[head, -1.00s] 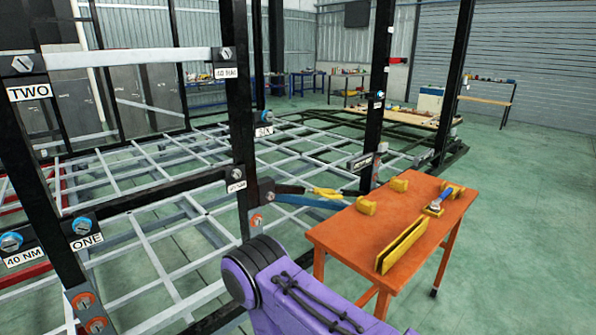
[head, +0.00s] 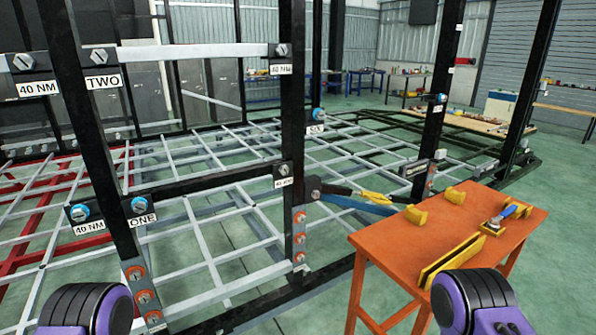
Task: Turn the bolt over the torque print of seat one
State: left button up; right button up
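The seat marked ONE is on the black frame at the left. Its white ONE label (head: 142,220) sits below a blue-ringed bolt (head: 139,205). To its left, the white 40 NM print (head: 89,229) of seat one sits below another blue-ringed bolt (head: 79,213), which is over that print. Both bolts are in the black bar and their slotted heads face me. Neither of my grippers is in view. Only purple and black links of my arms show at the bottom edge, left and right, well apart from the bolts.
Seat TWO (head: 102,82), higher up, has its own 40 NM print (head: 38,89) and grey bolts. Orange-ringed bolts (head: 144,296) line the lower upright. An orange table (head: 465,251) with yellow blocks and a blue-handled tool (head: 508,212) stands at the right.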

aim_at(284, 169)
jog(key=k, duration=0.65)
jog(key=u, duration=0.4)
jog(key=i, duration=1.4)
jog(key=z, duration=0.65)
